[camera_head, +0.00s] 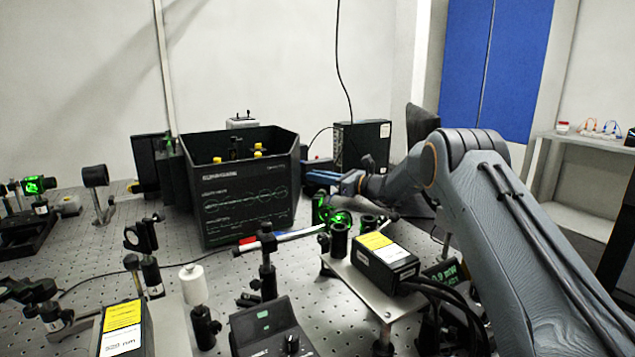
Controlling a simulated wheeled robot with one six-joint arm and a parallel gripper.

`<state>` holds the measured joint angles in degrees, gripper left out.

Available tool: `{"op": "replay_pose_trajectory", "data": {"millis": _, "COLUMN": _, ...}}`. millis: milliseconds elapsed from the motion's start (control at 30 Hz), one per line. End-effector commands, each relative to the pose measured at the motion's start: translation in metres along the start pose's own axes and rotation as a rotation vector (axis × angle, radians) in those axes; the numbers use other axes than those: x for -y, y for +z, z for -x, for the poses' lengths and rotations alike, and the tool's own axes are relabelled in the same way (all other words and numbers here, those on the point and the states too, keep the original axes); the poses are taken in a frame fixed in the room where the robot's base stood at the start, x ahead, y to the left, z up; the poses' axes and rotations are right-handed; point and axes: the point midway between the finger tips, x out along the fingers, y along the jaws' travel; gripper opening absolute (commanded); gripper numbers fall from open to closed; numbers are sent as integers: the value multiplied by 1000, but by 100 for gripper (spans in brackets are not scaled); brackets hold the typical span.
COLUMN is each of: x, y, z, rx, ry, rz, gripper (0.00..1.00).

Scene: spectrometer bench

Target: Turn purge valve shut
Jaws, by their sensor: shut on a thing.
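My gripper (318,181) reaches in from the right, with its blue fingers pointing left at the right side of the black open-topped box (246,212). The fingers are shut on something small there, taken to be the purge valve. The valve is hidden by the fingers and too small to make out, so I cannot tell its angle. Yellow-topped parts (258,150) show inside the box.
Green-lit optics (322,212) and a yellow-labelled module (383,257) on a raised plate stand just below my gripper. A black instrument (362,145) stands behind it. Posts and mounts (267,262) crowd the front of the perforated bench (80,262).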

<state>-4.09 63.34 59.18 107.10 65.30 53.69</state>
Motion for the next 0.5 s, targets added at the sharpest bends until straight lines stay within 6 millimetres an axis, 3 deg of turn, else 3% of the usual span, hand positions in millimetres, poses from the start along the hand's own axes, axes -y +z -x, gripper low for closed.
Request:
{"op": "replay_pose_trajectory", "data": {"millis": 233, "x": -2, "y": 3, "z": -2, "rx": 2, "ry": 4, "rz": 2, "gripper": 0}}
{"op": "replay_pose_trajectory", "data": {"millis": 267, "x": -2, "y": 3, "z": -2, "rx": 2, "ry": 4, "rz": 2, "gripper": 18}}
{"op": "replay_pose_trajectory", "data": {"millis": 333, "x": -2, "y": 2, "z": -1, "rx": 2, "ry": 3, "rz": 2, "gripper": 30}}
{"op": "replay_pose_trajectory", "data": {"millis": 500, "x": 1, "y": 1, "z": 2, "rx": 1, "ry": -1, "rz": 1, "gripper": 34}}
